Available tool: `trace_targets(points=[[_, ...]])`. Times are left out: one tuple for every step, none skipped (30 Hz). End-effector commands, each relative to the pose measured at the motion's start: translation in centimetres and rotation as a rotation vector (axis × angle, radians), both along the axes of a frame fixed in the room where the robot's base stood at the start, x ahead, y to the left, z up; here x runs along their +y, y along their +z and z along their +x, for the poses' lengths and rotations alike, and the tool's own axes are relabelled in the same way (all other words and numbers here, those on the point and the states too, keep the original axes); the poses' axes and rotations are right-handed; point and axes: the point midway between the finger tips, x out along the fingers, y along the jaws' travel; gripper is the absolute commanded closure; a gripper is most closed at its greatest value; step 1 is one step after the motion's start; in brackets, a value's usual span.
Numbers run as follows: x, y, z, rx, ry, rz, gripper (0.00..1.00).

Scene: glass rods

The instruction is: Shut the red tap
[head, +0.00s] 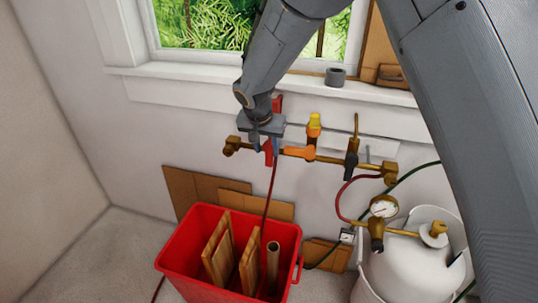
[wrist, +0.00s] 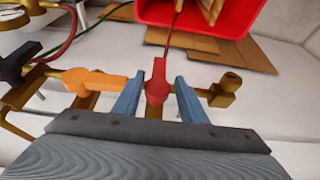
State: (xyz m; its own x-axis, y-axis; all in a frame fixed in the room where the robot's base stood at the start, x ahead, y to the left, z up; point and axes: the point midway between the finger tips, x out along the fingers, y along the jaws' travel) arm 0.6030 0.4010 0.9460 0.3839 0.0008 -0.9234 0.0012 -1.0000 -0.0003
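The red tap (wrist: 157,82) sits on the brass pipe (head: 328,158) under the window. In the wrist view its handle points toward the top of the picture, crosswise to the pipe. My gripper (wrist: 157,90) is open, with one blue finger on each side of the red tap; small gaps show between fingers and handle. In the head view my gripper (head: 268,143) hides much of the red tap (head: 268,153).
An orange tap (head: 298,152) lies along the pipe close beside my finger. A yellow-topped fitting (head: 314,125) and a black tap (head: 351,158) stand farther right. A red bin (head: 190,240) with wooden pieces is below. A white gas cylinder (head: 410,270) with a gauge stands lower right.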

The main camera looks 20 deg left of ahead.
Motion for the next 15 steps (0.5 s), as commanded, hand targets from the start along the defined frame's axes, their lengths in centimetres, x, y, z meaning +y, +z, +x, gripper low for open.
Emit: trace_targets(points=[[-0.1, -0.8, 0.2, 0.003, -0.001, -0.003, 0.62], [-0.1, -1.1, 0.4, 0.003, -0.002, -0.002, 0.62], [-0.2, -1.7, 0.7, 0.003, -0.002, -0.002, 0.62], [-0.2, -2.1, 0.8, 0.003, -0.002, -0.002, 0.62], [-0.2, -2.4, 1.0, 0.002, -0.002, -0.002, 0.62], [-0.2, -3.0, 1.2, 0.003, -0.003, -0.002, 0.62], [-0.2, -3.3, 1.3, 0.003, -0.003, -0.002, 0.62], [-0.2, -3.6, 1.5, 0.002, -0.003, -0.001, 0.62], [-0.2, -4.0, 1.7, 0.002, -0.002, -0.001, 0.62], [-0.1, -4.2, 1.8, 0.002, -0.001, -0.002, 0.62], [-0.1, -4.5, 1.9, 0.001, -0.001, -0.002, 0.62], [-0.1, -4.8, 2.0, 0.001, 0.000, -0.001, 0.62], [-0.1, -4.9, 2.1, 0.001, 0.000, -0.001, 0.62], [-0.1, -5.1, 2.1, 0.001, 0.000, -0.001, 0.62], [-0.1, -5.2, 2.2, 0.001, -0.001, -0.001, 0.62]])
